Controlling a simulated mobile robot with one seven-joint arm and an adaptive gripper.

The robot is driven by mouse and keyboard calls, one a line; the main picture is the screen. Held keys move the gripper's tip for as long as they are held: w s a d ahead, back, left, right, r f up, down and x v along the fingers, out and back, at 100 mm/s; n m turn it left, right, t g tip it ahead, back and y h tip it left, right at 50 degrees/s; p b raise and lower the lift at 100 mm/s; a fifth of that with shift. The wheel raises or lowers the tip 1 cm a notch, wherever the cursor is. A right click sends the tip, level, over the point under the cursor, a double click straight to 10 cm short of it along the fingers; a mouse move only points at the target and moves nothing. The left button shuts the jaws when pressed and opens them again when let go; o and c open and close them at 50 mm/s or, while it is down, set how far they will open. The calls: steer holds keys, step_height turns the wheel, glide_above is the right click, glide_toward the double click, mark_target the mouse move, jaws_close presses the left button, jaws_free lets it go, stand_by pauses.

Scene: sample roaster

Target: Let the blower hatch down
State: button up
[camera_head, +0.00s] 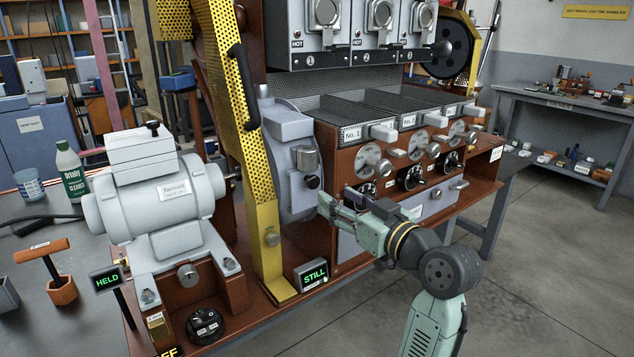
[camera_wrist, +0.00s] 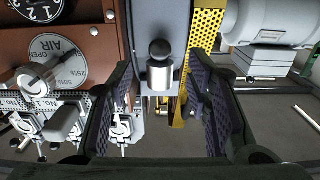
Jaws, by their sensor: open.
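A grey blower housing (camera_head: 283,130) stands behind the yellow perforated guard, at the left end of the roaster. A short metal cylinder (camera_head: 306,160) with a black round knob (camera_head: 313,182) sticks out from its front. I cannot tell which part of the housing is the hatch. My gripper (camera_head: 337,202) is just below and right of the knob, apart from it in the head view. In the wrist view the metal cylinder (camera_wrist: 160,76) and black knob (camera_wrist: 160,49) show between my two open fingers, ahead of them. Nothing is held.
The yellow guard (camera_head: 257,165) with a black handle stands left of the housing. A grey motor (camera_head: 155,195) is further left. A "STILL" display (camera_head: 312,274) sits below. Dials and the air knob (camera_head: 368,191) line the brown roaster front at right. Open floor lies in front.

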mark_target(315, 184)
steer(key=p+x, duration=0.1)
steer(key=x, duration=0.7)
steer(key=shift+a+p, duration=0.1)
steer(key=shift+p, duration=0.2)
jaws_close()
stand_by(0.4)
